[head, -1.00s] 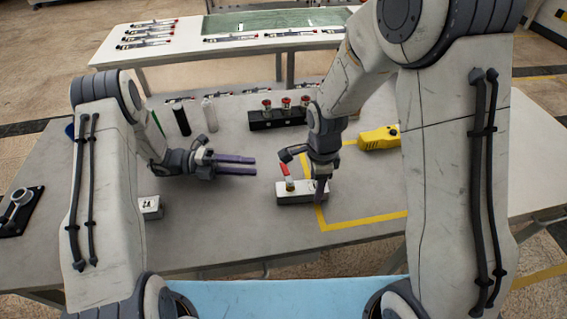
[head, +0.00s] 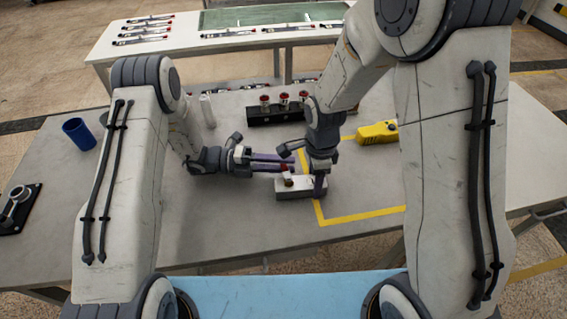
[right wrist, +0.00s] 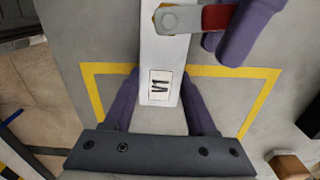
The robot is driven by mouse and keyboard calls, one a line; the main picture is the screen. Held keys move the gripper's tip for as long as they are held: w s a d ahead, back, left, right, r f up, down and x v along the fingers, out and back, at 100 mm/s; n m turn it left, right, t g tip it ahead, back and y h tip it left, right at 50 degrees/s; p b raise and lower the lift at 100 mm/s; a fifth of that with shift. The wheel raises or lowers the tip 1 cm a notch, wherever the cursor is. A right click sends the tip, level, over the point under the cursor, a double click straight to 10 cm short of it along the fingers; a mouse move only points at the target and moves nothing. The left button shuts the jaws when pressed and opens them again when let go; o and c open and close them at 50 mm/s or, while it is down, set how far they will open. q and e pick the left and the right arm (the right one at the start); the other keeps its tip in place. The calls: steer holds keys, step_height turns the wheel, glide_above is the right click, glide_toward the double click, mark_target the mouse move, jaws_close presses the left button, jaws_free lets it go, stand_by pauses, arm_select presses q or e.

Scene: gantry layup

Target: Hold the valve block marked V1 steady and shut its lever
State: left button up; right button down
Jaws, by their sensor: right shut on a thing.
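The white valve block marked V1 (head: 295,193) lies on the grey table; its label shows in the right wrist view (right wrist: 160,88). My right gripper (head: 320,184) points down and is shut on the block's right end, with a finger on each side in the right wrist view (right wrist: 160,112). The red lever (right wrist: 216,17) sticks out crosswise from its bolt on the block. My left gripper (head: 284,162) lies level above the table with its two fingers apart, close to the lever (head: 286,171). Whether the fingers touch the lever I cannot tell.
A black rack with red-topped valves (head: 277,117) stands behind the block. A yellow device (head: 377,132) is at the right, beyond yellow floor-like tape (head: 360,217) on the table. A blue cup (head: 79,134) stands at the left. The table front is clear.

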arm_select(q)
jaws_close()
steer(key=shift+w+d+m+g+y, duration=0.1)
steer(key=shift+d+m+g+y, duration=0.1)
steer(key=shift+m+g, duration=0.6)
steer(key=shift+d+m+g+y, duration=0.2)
steer(key=shift+m+g, duration=0.2)
steer(key=shift+g, duration=0.7)
steer(key=shift+o, duration=1.9)
jaws_free()
steer(key=v, duration=1.2)
